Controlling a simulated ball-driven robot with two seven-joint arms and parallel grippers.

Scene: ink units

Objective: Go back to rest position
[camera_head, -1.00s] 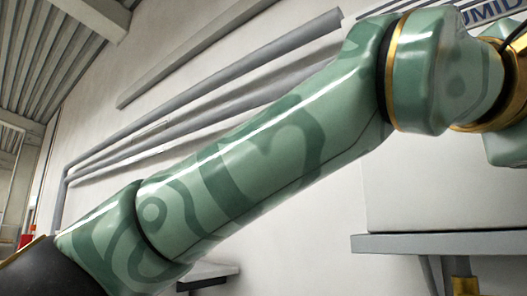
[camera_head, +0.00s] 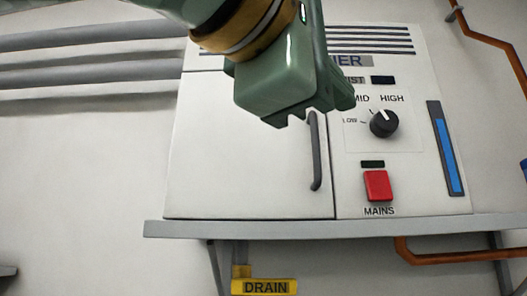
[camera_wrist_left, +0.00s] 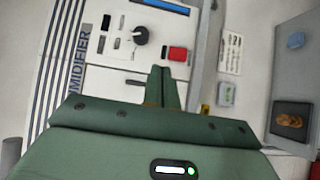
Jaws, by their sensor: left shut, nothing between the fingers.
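The task names no object. My left gripper (camera_head: 335,95) hangs at the top middle of the head view, in front of a white humidifier cabinet (camera_head: 235,150). Its body covers part of the cabinet's door and the upper label. In the left wrist view its two green fingers (camera_wrist_left: 160,82) lie together with nothing between them. They overlap the panel near the door handle and red switch in that view; I cannot tell the gap to the panel. My right gripper is in neither view.
The cabinet has a door handle (camera_head: 315,152), a dial (camera_head: 384,123), a red mains switch (camera_head: 376,185) and a blue gauge (camera_head: 448,150). It stands on a grey shelf (camera_head: 300,230) above a yellow drain label (camera_head: 264,287). Orange pipes (camera_head: 490,40) run at right.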

